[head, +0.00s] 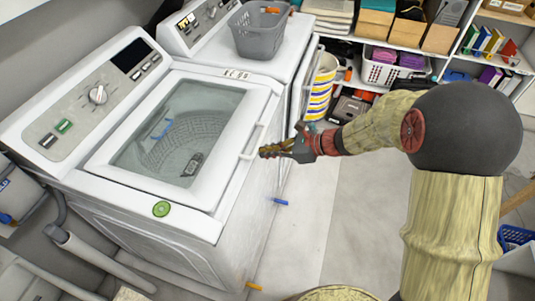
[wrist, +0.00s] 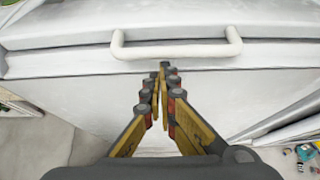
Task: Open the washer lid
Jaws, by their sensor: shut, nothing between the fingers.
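The white washer (head: 185,245) has a lid (head: 238,98) with a clear glass panel, and the lid lies closed on its top. The lid's white bar handle (head: 252,142) is on its right edge. In the wrist view the handle (wrist: 176,50) runs across the upper middle, in front of the lid's edge. My gripper (head: 266,152) is beside the handle, to its right in the head view. In the wrist view my gripper (wrist: 163,72) has its fingertips together just below the bar, with nothing between them. I cannot tell if they touch it.
A second white machine (head: 285,50) carries a grey basket (head: 258,38) behind the washer. Shelves with boxes and a white basket (head: 395,68) stand at the back. A green round object (head: 161,209) lies on the washer's front corner. The floor (head: 330,215) right of the washer is mostly clear.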

